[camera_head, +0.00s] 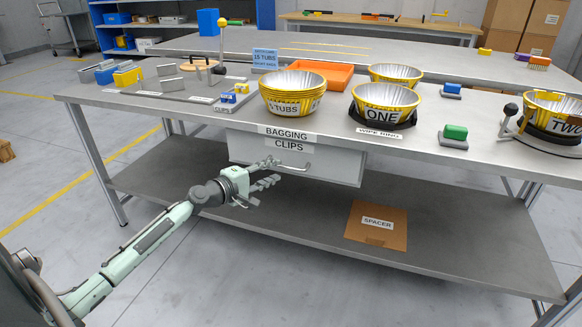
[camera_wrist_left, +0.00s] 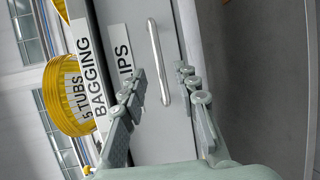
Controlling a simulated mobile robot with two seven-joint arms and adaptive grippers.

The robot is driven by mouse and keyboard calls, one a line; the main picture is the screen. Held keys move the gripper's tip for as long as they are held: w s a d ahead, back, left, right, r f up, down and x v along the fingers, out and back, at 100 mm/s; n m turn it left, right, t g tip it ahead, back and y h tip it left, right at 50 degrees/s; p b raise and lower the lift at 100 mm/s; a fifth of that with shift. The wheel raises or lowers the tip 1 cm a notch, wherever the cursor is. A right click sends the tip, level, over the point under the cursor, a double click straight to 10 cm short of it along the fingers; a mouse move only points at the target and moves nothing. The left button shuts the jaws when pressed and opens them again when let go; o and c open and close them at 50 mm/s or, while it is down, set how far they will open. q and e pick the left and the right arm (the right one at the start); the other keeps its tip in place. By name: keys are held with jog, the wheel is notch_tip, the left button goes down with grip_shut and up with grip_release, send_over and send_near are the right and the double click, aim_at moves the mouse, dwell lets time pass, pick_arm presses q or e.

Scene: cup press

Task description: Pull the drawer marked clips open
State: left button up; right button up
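The grey drawer (camera_head: 330,168) marked CLIPS hangs under the front edge of the workbench and looks shut. Its CLIPS label (camera_head: 289,145) sits under the BAGGING label. A thin metal bar handle (camera_wrist_left: 160,62) runs along the drawer front. My left gripper (camera_head: 278,170) is open in front of the drawer, near the handle. In the left wrist view the open fingers (camera_wrist_left: 160,75) lie on either side of the handle's line, with nothing visibly gripped. The exact gap between fingertips and handle cannot be told. My right gripper is not in view.
The workbench top (camera_head: 210,118) above carries yellow tubs (camera_head: 291,92), a bowl marked ONE (camera_head: 386,104) and small blocks. A lower shelf (camera_head: 290,220) holds a cardboard SPACER box (camera_head: 377,226). The space before the drawer is otherwise clear.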

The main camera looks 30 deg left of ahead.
aim_at(284, 167)
pick_arm(q)
jog(key=x, duration=0.5)
jog(key=shift+w+d, duration=0.1)
grip_shut()
dwell(0.3)
